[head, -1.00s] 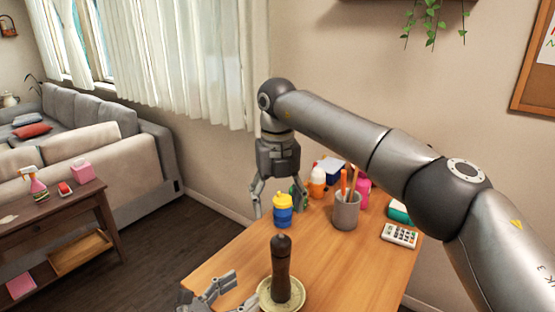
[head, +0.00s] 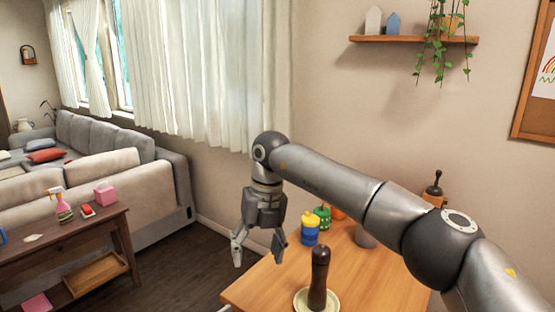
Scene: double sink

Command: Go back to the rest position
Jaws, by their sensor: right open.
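My right gripper (head: 258,258) hangs with its fingers pointing down at the left edge of the wooden table (head: 375,291). Its fingers are spread apart, and nothing is between them. The right arm reaches across the picture from the lower right. A dark pepper mill (head: 319,278) stands upright on a pale saucer (head: 300,302) on the table, to the right of the gripper and apart from it. My left gripper does not show in the head view now.
A blue and yellow bottle (head: 310,231) and a green item (head: 323,216) stand behind the mill. My arm partly hides a grey cup (head: 363,238). A dark side table (head: 80,250) with a spray bottle (head: 61,205) and a sofa (head: 130,170) are at left. Open floor lies between the tables.

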